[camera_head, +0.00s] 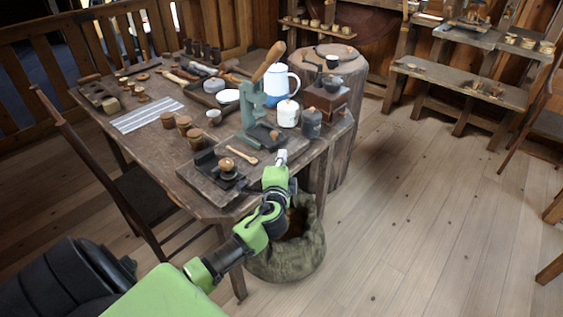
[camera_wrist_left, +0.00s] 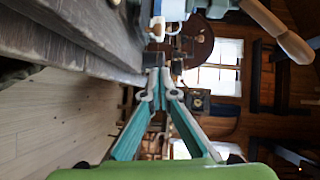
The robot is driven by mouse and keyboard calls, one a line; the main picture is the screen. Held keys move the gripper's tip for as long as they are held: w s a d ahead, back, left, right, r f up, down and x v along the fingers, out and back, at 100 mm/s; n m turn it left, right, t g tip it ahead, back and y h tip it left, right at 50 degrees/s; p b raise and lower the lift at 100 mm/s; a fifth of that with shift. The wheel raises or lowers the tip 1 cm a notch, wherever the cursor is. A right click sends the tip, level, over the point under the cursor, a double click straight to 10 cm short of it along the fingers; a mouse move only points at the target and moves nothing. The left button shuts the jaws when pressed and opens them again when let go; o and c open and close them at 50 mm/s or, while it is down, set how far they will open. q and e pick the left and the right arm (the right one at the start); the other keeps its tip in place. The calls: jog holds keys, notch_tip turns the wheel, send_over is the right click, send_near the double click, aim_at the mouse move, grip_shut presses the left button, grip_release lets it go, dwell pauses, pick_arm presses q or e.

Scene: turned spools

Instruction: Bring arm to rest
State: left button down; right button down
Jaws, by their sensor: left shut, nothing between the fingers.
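My left arm, green with dark joints, reaches from the lower left in the head view to the front right edge of the wooden table (camera_head: 185,145). My left gripper (camera_head: 281,157) is at its end, beside the table's front right corner. In the left wrist view the gripper's (camera_wrist_left: 162,82) two teal fingers meet at their tips, shut and empty. The table's edge (camera_wrist_left: 75,45) runs along the upper left of that view. My right gripper is not in view.
Close to the gripper are a green press (camera_head: 253,105), a small wooden spool (camera_head: 227,165) on a dark tray and a wooden spoon (camera_head: 242,156). A sack (camera_head: 288,262) stands on the floor under the arm. A chair (camera_head: 140,195) is at the table's left. The floor at right is clear.

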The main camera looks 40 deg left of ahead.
pick_arm(q)
jog(key=shift+v, duration=1.05)
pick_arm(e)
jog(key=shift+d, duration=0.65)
